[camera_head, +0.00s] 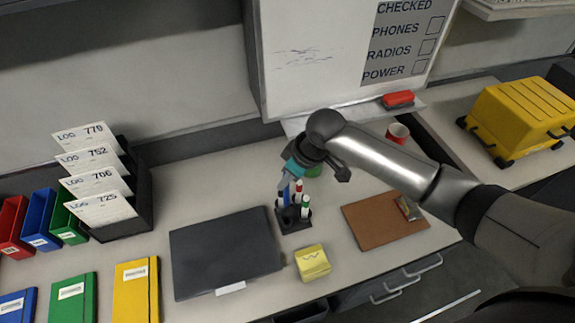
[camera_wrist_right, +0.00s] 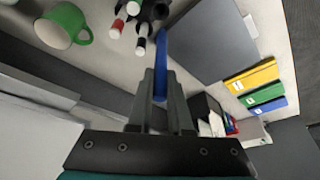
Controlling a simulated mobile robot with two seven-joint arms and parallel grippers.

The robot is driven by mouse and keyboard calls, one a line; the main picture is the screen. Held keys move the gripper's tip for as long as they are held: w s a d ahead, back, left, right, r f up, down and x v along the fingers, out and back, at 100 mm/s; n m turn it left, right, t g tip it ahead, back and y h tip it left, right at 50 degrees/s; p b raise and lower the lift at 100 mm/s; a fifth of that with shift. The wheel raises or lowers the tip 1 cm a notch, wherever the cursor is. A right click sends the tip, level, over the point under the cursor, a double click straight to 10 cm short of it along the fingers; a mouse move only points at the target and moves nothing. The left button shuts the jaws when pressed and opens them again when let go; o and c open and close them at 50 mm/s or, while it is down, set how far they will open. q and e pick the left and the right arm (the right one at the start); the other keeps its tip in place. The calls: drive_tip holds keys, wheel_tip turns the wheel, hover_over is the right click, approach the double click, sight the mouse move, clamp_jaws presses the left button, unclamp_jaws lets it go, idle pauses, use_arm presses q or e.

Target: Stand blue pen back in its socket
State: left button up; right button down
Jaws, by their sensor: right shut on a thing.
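My right gripper (camera_head: 291,178) is above the dark pen holder (camera_head: 296,226) on the desk. It is shut on the blue pen (camera_head: 286,195), which points down toward the holder. In the right wrist view the blue pen (camera_wrist_right: 161,66) shows between the two fingers (camera_wrist_right: 160,100), beside the holder's group of pens. I cannot tell whether the pen's lower end is inside a socket or just above it. Several white-bodied pens stand in the holder, with a red-capped pen (camera_wrist_right: 116,27) and a green-capped pen (camera_head: 305,203) among them. My left gripper is not in view.
A green mug (camera_head: 314,170) is close behind the holder. A dark closed folder (camera_head: 222,250) lies left, yellow notes (camera_head: 312,262) in front, and a brown clipboard (camera_head: 385,224) right. A log rack (camera_head: 137,190) stands at left.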

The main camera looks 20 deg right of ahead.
sight(288, 204)
drive_tip(key=shift+f+n+p, duration=0.5)
drive_tip(key=shift+f+n, duration=0.1)
drive_tip(key=shift+f, duration=0.05)
use_arm(q)
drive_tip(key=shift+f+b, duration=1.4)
drive_tip(key=shift+b, duration=0.95)
use_arm(e)
drive_tip(key=shift+d+f, duration=0.1)
drive_tip(key=shift+f, duration=1.8)
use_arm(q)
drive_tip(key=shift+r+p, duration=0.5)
use_arm(e)
drive_tip(key=shift+f, duration=0.3)
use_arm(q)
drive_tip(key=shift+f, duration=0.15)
use_arm(e)
drive_tip(key=shift+f, duration=0.25)
use_arm(q)
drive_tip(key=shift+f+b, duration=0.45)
drive_tip(key=shift+b, duration=0.15)
use_arm(e)
drive_tip(key=shift+f, duration=0.85)
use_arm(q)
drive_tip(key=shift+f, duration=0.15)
use_arm(e)
drive_tip(key=shift+f, duration=0.25)
